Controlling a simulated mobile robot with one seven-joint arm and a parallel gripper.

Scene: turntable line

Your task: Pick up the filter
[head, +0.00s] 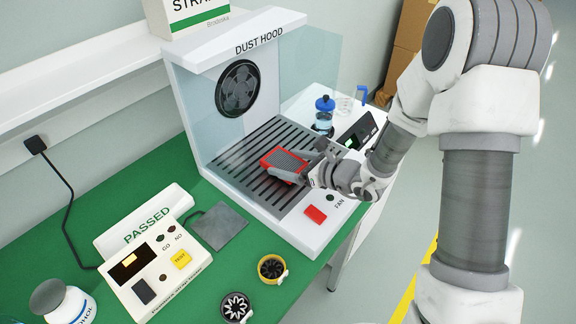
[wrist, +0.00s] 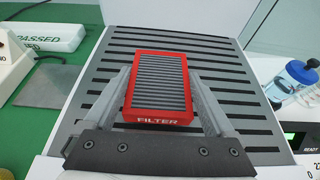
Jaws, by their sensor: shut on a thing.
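The filter (head: 284,161) is a red-framed rectangular block with grey pleats. It is over the slatted grate of the dust hood (head: 250,178) in the head view. My gripper (head: 304,166) is shut on it from the right side. In the wrist view the filter (wrist: 157,88) sits between my two fingers (wrist: 160,100), one along each long side, with the word FILTER toward me. I cannot tell whether the filter still touches the grate.
The hood has clear side panels and a fan (head: 238,88) at the back. A red button (head: 315,214) is on its front edge. A blue-topped bottle (head: 324,115) stands to the right. A test box (head: 155,262) and two small round parts stand on the green bench.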

